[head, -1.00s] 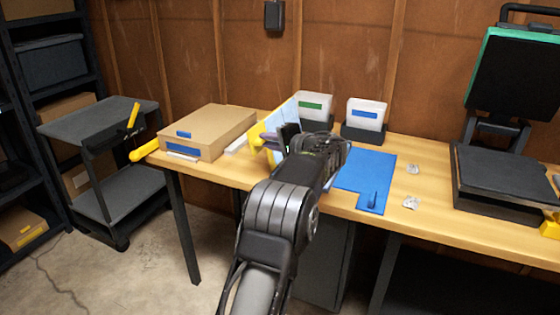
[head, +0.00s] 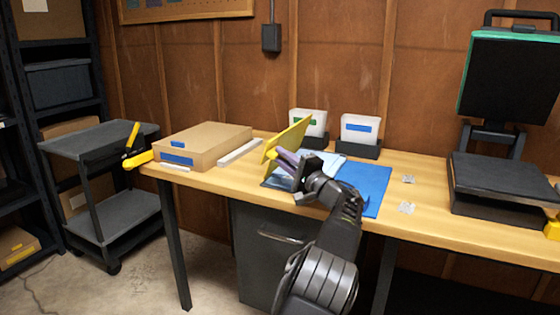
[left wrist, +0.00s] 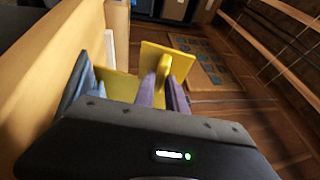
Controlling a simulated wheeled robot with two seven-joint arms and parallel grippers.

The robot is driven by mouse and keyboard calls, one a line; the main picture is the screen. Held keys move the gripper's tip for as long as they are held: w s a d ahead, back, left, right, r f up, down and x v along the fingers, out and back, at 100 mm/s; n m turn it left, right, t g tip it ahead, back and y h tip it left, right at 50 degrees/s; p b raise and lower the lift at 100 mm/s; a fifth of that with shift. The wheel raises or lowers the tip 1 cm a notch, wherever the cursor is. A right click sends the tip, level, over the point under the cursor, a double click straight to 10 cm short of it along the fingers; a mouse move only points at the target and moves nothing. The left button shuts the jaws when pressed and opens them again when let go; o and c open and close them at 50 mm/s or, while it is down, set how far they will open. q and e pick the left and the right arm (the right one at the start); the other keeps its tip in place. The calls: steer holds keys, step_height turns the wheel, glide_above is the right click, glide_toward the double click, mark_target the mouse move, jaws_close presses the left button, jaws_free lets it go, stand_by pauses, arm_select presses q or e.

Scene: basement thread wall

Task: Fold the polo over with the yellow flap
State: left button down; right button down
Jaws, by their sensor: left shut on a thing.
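The yellow flap (head: 287,139) of the folding board stands raised and tilted at the board's left side. In the left wrist view the yellow flap (left wrist: 166,58) shows a tab between the purple fingers. My left gripper (head: 288,160) is shut on this flap from the near side. The light-blue polo (head: 326,168) lies on the board, partly hidden behind my gripper and wrist. The board's blue panel (head: 365,184) lies flat on the table to the right. In the left wrist view a blue edge (left wrist: 77,80) shows at the left. My right gripper is not in view.
A cardboard box (head: 203,146) and a pale strip (head: 240,151) stand left of the board on the wooden table (head: 425,215). Two label bins (head: 307,123) (head: 360,128) stand behind. A heat press (head: 500,180) stands right. Small clear items (head: 407,208) lie between.

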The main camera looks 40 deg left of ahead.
arm_select(q)
steer(key=shift+f, duration=0.25)
steer(key=c, duration=1.4)
jaws_free()
steer(key=shift+d, duration=0.15)
steer(key=v, duration=0.7)
steer(key=shift+d, duration=0.25)
